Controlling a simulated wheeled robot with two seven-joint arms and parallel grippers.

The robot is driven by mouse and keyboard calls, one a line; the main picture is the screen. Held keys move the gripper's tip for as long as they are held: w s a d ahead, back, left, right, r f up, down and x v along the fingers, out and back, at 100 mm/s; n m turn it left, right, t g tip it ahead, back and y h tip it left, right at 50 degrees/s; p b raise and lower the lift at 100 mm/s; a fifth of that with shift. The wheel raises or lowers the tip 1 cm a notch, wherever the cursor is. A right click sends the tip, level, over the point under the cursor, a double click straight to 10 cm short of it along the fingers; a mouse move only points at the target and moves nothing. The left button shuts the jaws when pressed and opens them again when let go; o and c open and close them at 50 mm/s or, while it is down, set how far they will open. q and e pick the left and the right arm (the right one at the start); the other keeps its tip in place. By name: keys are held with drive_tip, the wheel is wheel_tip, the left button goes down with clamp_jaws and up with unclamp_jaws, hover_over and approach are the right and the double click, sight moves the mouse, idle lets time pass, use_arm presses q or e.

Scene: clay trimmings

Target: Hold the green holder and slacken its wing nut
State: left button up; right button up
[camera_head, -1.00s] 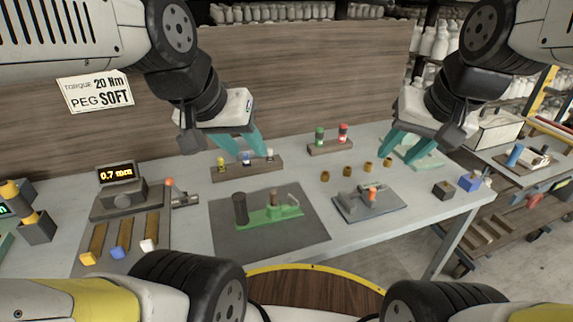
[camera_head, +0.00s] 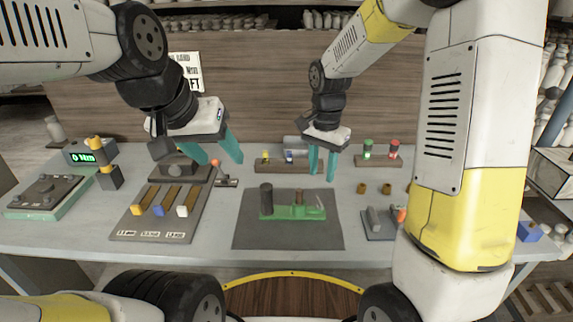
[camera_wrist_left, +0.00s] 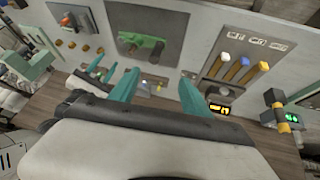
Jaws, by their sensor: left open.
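The green holder (camera_head: 292,212) lies on a dark grey mat (camera_head: 290,238) in the middle of the table. A dark upright cylinder (camera_head: 266,199) stands at its left end and a brown upright piece (camera_head: 300,198) rises from its middle. I cannot make out the wing nut. My left gripper (camera_head: 214,156) is open and empty, above and behind the holder to the left. My right gripper (camera_head: 322,168) has its fingers apart and empty, above and behind the holder's right end. The left wrist view also shows the holder (camera_wrist_left: 148,46), beyond my left gripper's open fingers (camera_wrist_left: 158,92).
A board with coloured-tip strips (camera_head: 160,212) lies left of the mat. A grey fixture (camera_head: 380,222) with an orange knob stands to the right.

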use_arm(q)
drive_tip(key=w+d+f+m+g+y, duration=0.1)
drive_tip(key=w+d+f+m+g, duration=0.2)
drive_tip(key=w+f, duration=0.6)
drive_tip(key=m+g+y, duration=0.1)
drive_tip(key=m+g, duration=0.2)
hover_over(268, 202)
drive_tip(key=w, duration=0.2)
drive_tip(key=f, duration=1)
drive_tip(key=shift+s+a, duration=0.1)
drive_tip(key=shift+a, duration=0.1)
drive_tip(key=shift+m, duration=0.3)
wheel_tip(268, 202, down, 8)
drive_tip(key=shift+f, duration=0.1)
